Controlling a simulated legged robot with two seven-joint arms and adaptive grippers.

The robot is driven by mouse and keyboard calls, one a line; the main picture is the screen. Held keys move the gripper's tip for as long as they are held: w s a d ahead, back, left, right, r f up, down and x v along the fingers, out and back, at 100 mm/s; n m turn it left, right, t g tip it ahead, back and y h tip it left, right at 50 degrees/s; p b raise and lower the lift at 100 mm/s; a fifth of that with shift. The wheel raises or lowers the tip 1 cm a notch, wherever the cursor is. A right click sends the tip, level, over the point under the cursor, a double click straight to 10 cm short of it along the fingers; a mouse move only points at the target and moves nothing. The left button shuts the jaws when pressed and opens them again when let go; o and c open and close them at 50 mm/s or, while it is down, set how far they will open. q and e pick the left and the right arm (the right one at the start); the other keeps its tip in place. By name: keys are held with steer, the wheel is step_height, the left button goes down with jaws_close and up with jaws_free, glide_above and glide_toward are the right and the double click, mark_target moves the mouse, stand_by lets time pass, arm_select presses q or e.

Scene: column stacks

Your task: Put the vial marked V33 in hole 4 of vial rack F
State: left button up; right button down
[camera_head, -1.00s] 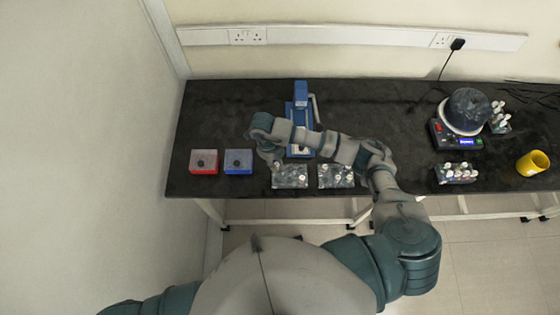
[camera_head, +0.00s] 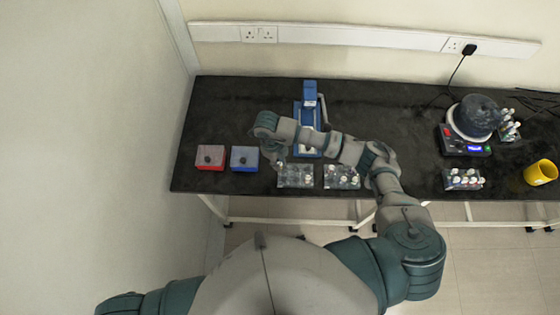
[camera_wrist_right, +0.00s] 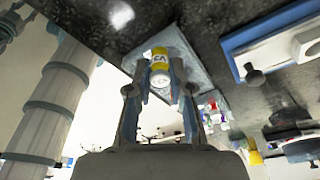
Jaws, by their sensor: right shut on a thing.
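My right gripper (camera_head: 278,166) is at the left end of the left vial rack (camera_head: 296,178) on the bench. In the right wrist view, the right gripper (camera_wrist_right: 160,95) is shut on a vial (camera_wrist_right: 161,68) with a yellow label and white end. Its marking is only partly readable, so I cannot confirm V33. A pale grey rack surface (camera_wrist_right: 198,68) shows behind the vial; I cannot tell whether the vial is in a hole. A second rack (camera_head: 342,178) with several vials stands to the right. Rack letters and hole numbers are unreadable. My left gripper is out of view.
A red box (camera_head: 211,158) and a blue box (camera_head: 244,159) stand left of the racks. A blue device (camera_head: 309,115) stands behind them. At right are a round-topped device (camera_head: 476,118), another rack (camera_head: 463,180) and a yellow cup (camera_head: 541,172).

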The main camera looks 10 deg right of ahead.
steer(key=shift+d+f, duration=0.2)
steer(key=shift+d, duration=0.1)
steer(key=shift+d+f, duration=0.15)
steer(key=shift+d, duration=0.25)
steer(key=shift+d+f+b, duration=0.15)
steer(key=shift+d+b, duration=0.1)
steer(key=shift+b, duration=0.05)
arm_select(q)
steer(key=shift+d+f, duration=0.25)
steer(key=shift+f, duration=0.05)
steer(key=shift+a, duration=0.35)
arm_select(e)
steer(key=shift+a, duration=0.25)
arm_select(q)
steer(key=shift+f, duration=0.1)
arm_select(e)
steer(key=shift+d+f, duration=0.1)
steer(key=shift+d, duration=0.05)
steer(key=shift+f, duration=0.1)
arm_select(q)
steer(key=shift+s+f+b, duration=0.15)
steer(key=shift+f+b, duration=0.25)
steer(key=shift+b, duration=0.1)
arm_select(e)
steer(key=shift+d+f, duration=0.1)
steer(key=shift+f, duration=0.35)
